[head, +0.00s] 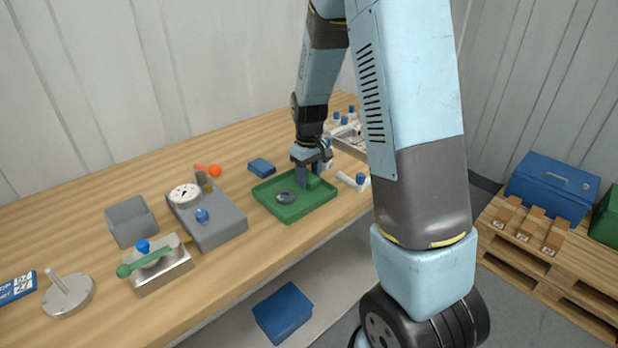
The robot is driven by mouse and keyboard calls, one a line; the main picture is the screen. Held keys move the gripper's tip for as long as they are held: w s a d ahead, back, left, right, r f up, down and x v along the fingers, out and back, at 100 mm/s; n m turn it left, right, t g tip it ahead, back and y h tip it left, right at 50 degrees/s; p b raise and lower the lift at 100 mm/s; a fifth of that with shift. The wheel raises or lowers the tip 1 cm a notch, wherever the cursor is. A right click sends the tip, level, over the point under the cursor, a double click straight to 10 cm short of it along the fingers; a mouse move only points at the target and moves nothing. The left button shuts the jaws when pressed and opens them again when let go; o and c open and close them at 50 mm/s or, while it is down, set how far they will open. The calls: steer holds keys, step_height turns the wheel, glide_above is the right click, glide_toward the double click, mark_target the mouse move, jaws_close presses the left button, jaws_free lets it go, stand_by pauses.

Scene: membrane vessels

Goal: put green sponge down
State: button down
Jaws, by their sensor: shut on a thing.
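My gripper (309,182) is over the right part of a green tray (291,213) on the wooden bench, pointing down. It is shut on a small green block, the green sponge (314,183), at the tray's back right. I cannot tell whether the sponge touches the tray floor, as green on green blends together. A grey ring-shaped part (285,198) lies in the tray just left of my gripper.
A blue block (262,167) lies behind the tray. A grey gauge unit (216,222) stands to its left, with a lever-topped metal block (159,272) farther left. A white fitting with a blue cap (360,180) lies right of the tray. Bare bench lies in front.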

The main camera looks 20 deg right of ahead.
mark_target(309, 176)
steer(key=shift+f, duration=0.4)
steer(key=shift+f, duration=0.1)
steer(key=c, duration=0.8)
jaws_free()
step_height(309, 176, up, 12)
steer(key=s+r+m+t, duration=0.1)
steer(key=s+r+t, duration=0.1)
steer(key=s+r, duration=0.3)
steer(key=s+r+m+t, duration=0.1)
steer(key=s+r, duration=0.4)
steer(key=s, duration=0.7)
steer(key=s+d+r+m+t, duration=0.1)
steer(key=s+r+m+t, duration=0.1)
steer(key=s+r, duration=0.3)
steer(key=shift+s+m+t, duration=0.3)
steer(key=shift+s+m, duration=0.1)
steer(key=shift+s, duration=1.95)
